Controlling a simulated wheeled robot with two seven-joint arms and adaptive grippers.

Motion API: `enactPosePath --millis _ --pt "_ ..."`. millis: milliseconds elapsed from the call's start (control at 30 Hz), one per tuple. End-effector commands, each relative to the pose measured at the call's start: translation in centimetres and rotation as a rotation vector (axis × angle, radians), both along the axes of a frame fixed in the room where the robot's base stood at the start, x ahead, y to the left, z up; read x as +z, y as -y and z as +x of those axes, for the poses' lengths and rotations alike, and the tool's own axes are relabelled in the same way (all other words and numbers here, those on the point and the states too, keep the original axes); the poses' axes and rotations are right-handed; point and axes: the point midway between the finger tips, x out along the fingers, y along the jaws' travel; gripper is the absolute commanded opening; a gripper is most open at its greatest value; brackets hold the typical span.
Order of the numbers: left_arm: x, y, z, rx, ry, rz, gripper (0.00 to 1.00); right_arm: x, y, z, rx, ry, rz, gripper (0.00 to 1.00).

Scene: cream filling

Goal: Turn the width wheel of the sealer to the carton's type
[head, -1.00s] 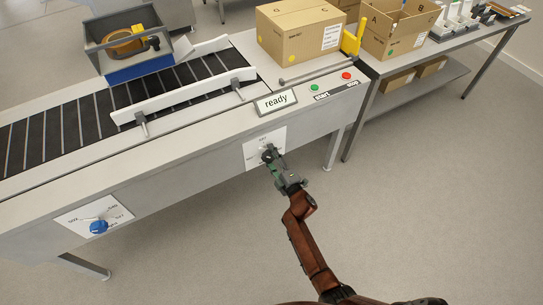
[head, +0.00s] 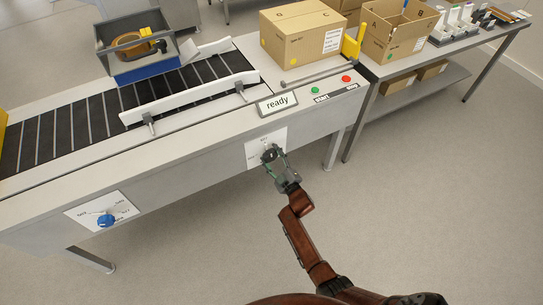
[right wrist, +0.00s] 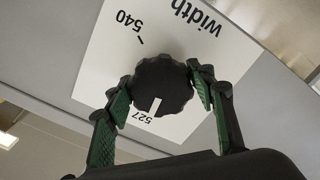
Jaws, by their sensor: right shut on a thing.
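The width wheel (right wrist: 165,80) is a black scalloped knob on a white panel (right wrist: 95,75) marked "width" on the sealer's front. Its white pointer mark faces the "527" label; "540" shows farther round. My right gripper (head: 269,156) is shut on the wheel, with one green-padded finger on each side in the right wrist view (right wrist: 164,84); it hides most of the wheel in the head view. A closed brown carton (head: 305,42) with a yellow dot stands on the sealer (head: 200,140); its small type print is unreadable. My left gripper is out of view.
A blue knob (head: 106,220) sits on another front panel at the left. Above are a "ready" display (head: 277,103), a green button (head: 315,90) and a red button (head: 346,78). An open carton (head: 400,30) stands on the side table. The floor at right is clear.

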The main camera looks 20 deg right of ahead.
Motion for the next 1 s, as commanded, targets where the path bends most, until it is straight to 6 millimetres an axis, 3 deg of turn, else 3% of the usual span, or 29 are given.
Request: enactPosePath --millis 367,400,633,1000 --pt "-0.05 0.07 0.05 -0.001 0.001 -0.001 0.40 -0.25 0.02 -0.09 -0.001 -0.004 0.004 0.26" --pt "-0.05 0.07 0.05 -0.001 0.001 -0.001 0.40 -0.25 0.02 -0.09 -0.001 -0.004 0.004 0.53" --pt "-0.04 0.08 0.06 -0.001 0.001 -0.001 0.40 -0.13 0.01 -0.05 0.000 -0.002 0.003 0.69" --pt "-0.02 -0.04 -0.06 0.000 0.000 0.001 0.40 -0.12 0.14 -0.67 -0.001 -0.001 0.002 0.69"
